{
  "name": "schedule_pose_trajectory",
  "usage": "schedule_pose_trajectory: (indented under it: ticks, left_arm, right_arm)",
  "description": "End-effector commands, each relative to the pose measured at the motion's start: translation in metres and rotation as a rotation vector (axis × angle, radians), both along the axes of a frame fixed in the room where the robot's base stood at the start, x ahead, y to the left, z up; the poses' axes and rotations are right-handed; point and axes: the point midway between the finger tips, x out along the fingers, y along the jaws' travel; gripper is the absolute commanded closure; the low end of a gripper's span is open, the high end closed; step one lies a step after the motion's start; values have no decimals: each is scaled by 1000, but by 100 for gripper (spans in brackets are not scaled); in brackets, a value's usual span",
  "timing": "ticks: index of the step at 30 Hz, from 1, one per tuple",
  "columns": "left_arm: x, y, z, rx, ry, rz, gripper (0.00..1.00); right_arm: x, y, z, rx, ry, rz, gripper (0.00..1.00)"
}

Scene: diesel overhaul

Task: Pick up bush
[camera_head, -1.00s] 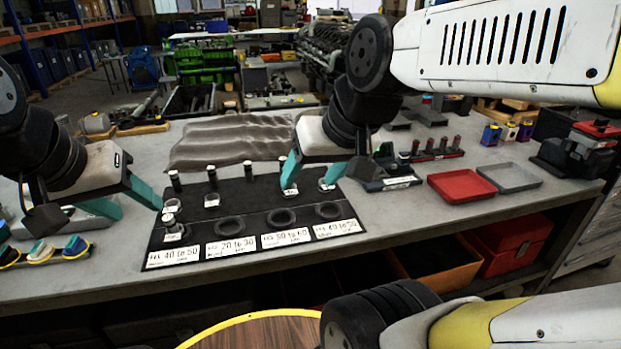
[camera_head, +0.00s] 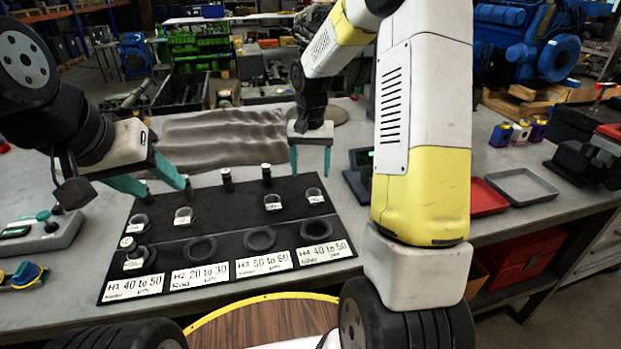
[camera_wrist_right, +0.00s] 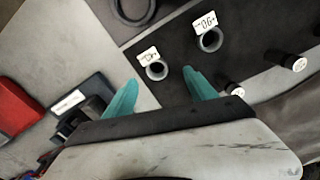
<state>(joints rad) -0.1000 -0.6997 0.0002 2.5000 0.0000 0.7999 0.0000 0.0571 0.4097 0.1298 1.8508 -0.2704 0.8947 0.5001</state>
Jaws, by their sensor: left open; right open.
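Several small grey bushes with white tags sit on a black labelled mat (camera_head: 228,228): one at the right (camera_head: 315,195), one left of it (camera_head: 272,202), one further left (camera_head: 184,215), and others near the left edge (camera_head: 135,260). My right gripper (camera_head: 311,172) is open and empty, pointing down behind and above the rightmost bushes. In the right wrist view, its fingers (camera_wrist_right: 157,92) are apart, with one tagged bush (camera_wrist_right: 157,70) beyond the gap and another (camera_wrist_right: 210,40) farther out. My left gripper (camera_head: 162,186) is open and empty above the mat's left part.
Large dark rings (camera_head: 260,239) lie in the mat's front row, above printed labels. Short black pins (camera_head: 227,180) stand along its back. A crumpled grey cloth (camera_head: 220,138) lies behind. A red tray (camera_head: 487,197) and a grey tray (camera_head: 521,186) are at the right.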

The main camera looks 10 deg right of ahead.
Motion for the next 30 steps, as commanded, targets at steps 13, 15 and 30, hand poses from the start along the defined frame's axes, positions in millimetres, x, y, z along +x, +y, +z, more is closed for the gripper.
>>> schedule_pose_trajectory:
  ticks: [13,15,30]
  left_arm:
    - [0,0,0,0,0,0,50]
    - [0,0,0,0,0,0,50]
    - [0,0,0,0,0,0,50]
  right_arm:
    - [5,-3,-49,-2,20,-12,35]
    - [4,-5,-60,-2,21,-12,35]
    - [5,-7,-90,-3,16,-11,35]
